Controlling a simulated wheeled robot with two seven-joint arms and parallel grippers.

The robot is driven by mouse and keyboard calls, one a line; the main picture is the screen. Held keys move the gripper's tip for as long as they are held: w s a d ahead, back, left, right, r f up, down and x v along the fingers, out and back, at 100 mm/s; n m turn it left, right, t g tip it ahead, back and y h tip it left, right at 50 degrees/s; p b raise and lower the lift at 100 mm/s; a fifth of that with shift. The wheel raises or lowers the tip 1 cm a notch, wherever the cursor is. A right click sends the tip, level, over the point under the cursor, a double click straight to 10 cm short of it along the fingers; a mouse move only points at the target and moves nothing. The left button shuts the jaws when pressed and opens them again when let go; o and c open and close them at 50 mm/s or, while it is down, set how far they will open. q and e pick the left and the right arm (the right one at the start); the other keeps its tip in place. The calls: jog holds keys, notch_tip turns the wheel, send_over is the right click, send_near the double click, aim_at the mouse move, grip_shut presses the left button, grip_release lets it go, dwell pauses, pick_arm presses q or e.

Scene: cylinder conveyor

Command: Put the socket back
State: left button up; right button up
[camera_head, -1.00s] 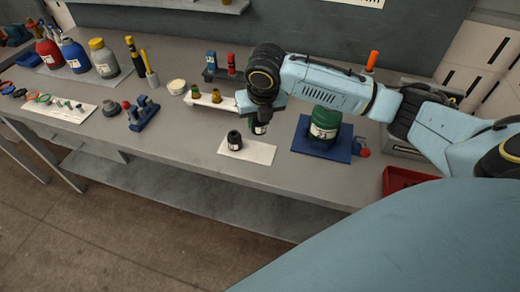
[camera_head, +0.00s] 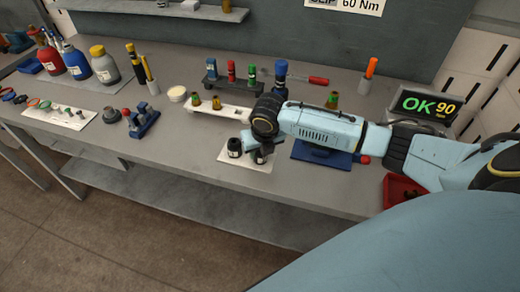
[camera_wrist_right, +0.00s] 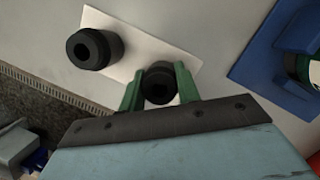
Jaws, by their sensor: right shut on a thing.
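My right gripper (camera_wrist_right: 160,88) is shut on a black socket (camera_wrist_right: 158,84), with one green finger on each side of it. In the wrist view the held socket is over the edge of the white mat (camera_wrist_right: 140,40); I cannot tell whether it touches the mat. A second black socket (camera_wrist_right: 88,48) stands on the mat to its left. In the head view the standing socket (camera_head: 234,147) is on the white mat (camera_head: 232,160), left of my right gripper (camera_head: 259,155), whose wrist partly hides the mat. My left gripper is not in view.
A rack with coloured pieces (camera_head: 225,86) and a white holder (camera_head: 228,110) stand behind. A red tray (camera_head: 392,192) is at right. A display (camera_head: 425,104) reads "OK 90".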

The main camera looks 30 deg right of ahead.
jog(key=o, duration=1.1)
jog(key=p+v, duration=0.1)
jog(key=v, duration=1.1)
jog(key=shift+w+r, duration=0.1)
jog(key=shift+r, duration=0.05)
jog(key=shift+a, duration=0.1)
